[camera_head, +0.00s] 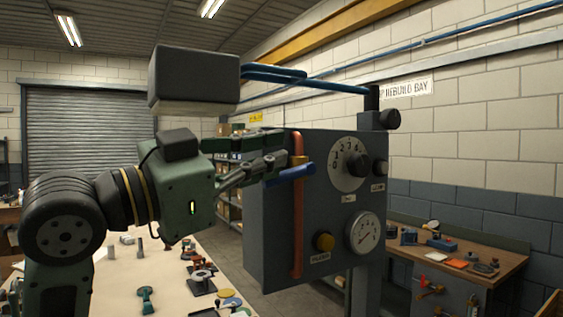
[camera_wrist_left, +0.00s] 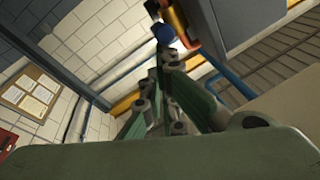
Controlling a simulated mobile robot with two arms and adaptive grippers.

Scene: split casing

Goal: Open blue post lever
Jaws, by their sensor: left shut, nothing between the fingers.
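A blue lever (camera_head: 290,173) sits on a vertical copper pipe (camera_head: 298,225) at the left edge of a grey panel box (camera_head: 325,215). The lever lies nearly level, across the pipe, below a brass fitting (camera_head: 297,160). My left gripper (camera_head: 279,161) is shut and empty, its fingertips just left of the pipe and close above the lever; contact cannot be told. In the left wrist view the blue lever's end (camera_wrist_left: 164,33) shows just beyond my fingertips (camera_wrist_left: 166,55), with the copper pipe (camera_wrist_left: 182,24) beside it. My right gripper is not in view.
A dark box (camera_head: 195,78) hangs above my gripper by blue bars. A bench (camera_head: 165,275) with parts is below; a workbench (camera_head: 500,265) stands right.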

